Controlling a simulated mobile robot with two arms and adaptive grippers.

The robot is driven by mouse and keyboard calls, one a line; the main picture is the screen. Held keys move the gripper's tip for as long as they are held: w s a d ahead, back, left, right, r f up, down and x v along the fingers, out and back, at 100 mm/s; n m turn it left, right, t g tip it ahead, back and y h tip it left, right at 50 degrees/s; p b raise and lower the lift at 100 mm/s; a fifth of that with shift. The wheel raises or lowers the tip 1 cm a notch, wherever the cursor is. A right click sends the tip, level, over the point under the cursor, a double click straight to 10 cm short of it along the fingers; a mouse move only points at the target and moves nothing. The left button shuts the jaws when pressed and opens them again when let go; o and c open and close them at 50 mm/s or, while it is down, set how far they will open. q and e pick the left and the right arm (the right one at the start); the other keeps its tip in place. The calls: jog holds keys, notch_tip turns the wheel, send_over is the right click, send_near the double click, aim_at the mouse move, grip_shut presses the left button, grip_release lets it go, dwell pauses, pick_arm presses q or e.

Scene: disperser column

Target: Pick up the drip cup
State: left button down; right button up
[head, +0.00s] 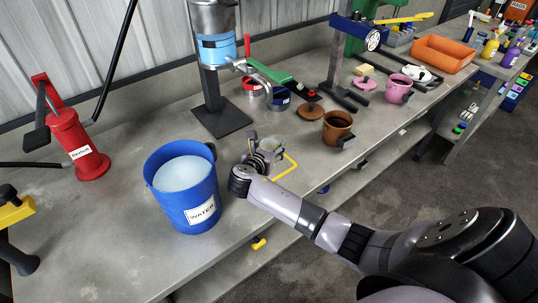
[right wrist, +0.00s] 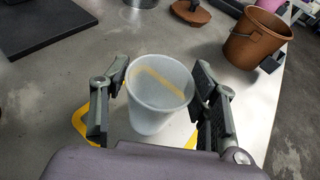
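The drip cup, a translucent whitish cup (right wrist: 160,95), stands upright on the grey workbench, and it also shows in the head view (head: 270,153), partly hidden by my right gripper. My right gripper (right wrist: 162,82) is open around the cup, with one finger on each side of it. The finger pads are close to the cup's wall; a narrow gap seems to show at the left pad. The cup looks empty, and a yellow marking (head: 287,166) lies on the bench around it. My left gripper is not in view.
A blue water bucket (head: 170,207) stands close to the left of my right gripper. Behind is a stand with a dark base plate (head: 222,121) and a blue-banded vessel. A brown bucket (head: 337,128) stands to the right. A red pump (head: 75,145) is at the left.

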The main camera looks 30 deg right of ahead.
jog(key=c, duration=0.6)
